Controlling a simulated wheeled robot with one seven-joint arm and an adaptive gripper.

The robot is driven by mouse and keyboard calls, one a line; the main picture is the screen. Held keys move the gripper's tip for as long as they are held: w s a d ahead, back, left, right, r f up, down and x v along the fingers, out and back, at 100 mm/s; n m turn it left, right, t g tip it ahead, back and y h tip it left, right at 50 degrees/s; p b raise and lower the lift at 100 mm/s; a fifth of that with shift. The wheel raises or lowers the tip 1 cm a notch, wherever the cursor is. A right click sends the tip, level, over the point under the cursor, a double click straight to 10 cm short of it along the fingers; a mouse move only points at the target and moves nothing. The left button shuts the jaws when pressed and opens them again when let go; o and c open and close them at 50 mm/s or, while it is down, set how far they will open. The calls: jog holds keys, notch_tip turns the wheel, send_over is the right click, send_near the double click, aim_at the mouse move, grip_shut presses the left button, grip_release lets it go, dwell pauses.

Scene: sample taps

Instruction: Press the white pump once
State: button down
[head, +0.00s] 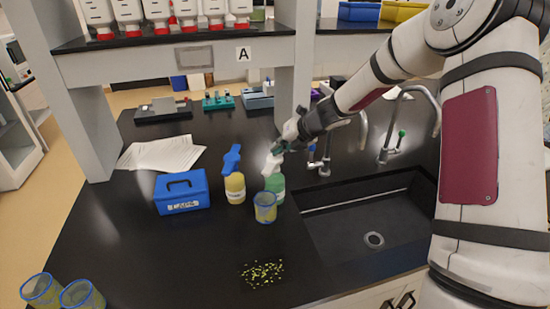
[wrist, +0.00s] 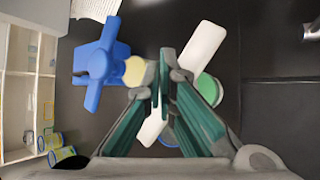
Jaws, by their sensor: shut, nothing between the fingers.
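The white pump (head: 273,162) tops a bottle with a green body (head: 277,184) standing left of the sink. My gripper (head: 280,147) is at the top of the white pump, coming in from the upper right. In the wrist view, the teal fingers of my gripper (wrist: 163,75) are together and empty. They cover the middle of the white pump (wrist: 205,46), whose ends show on both sides. The green body (wrist: 209,88) shows beside the fingers. I cannot tell whether the fingertips touch the pump.
A yellow bottle (head: 235,187) with a blue pump head (head: 231,158) stands close on the left. A blue-rimmed cup (head: 265,207) stands just in front. A blue box (head: 182,192) is further left. The sink (head: 370,235) and taps (head: 400,125) are on the right.

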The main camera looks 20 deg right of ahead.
aim_at(277, 157)
jog(key=shift+f, duration=0.9)
dwell(1.2)
jog(key=shift+r, duration=1.3)
jog(key=shift+r, duration=0.1)
jog(key=shift+r, duration=2.45)
